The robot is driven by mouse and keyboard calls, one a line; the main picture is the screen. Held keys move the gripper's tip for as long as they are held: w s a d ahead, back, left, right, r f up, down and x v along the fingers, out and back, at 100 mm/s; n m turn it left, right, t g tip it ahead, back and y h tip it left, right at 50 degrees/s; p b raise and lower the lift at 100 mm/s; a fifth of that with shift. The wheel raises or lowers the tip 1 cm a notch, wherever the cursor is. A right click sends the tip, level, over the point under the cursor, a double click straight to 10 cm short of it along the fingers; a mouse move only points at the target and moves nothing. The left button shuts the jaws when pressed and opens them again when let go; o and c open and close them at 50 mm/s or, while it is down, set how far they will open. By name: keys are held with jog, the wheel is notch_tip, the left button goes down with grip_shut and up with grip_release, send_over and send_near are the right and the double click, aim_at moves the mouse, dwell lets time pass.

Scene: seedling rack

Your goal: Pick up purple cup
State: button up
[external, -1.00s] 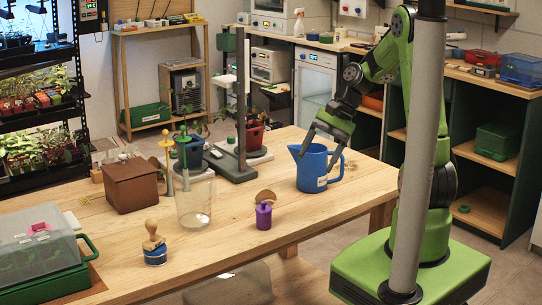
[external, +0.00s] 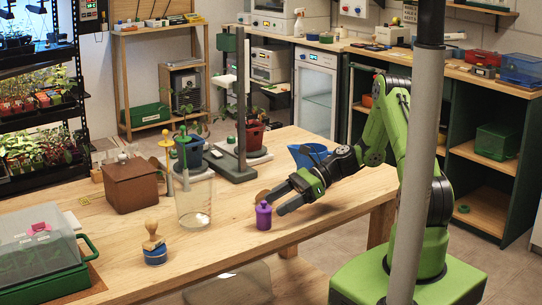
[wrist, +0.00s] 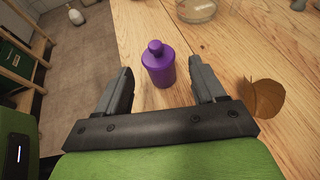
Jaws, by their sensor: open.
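The purple cup (external: 263,215) looks like a small bottle with a narrow neck and round top. It stands upright near the front edge of the wooden table (external: 330,193). My gripper (external: 270,203) is low over the table at the cup's right side, its fingers pointing toward it. In the wrist view the cup (wrist: 158,62) stands just beyond and between the fingertips of my open gripper (wrist: 158,75). The gripper holds nothing.
A brown curled piece (wrist: 264,97) lies right of the fingers. A clear beaker (external: 195,203) stands left of the cup, with a wooden-handled stamp (external: 153,243) farther left. The table's edge is close to the cup.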

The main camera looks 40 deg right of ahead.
aim_at(264, 208)
jog(key=b+x, duration=0.1)
jog(key=x, duration=0.4)
jog(key=shift+a+f+b, duration=0.1)
jog(key=shift+a+b, duration=0.05)
jog(key=shift+b, duration=0.15)
jog(key=c, duration=1.1)
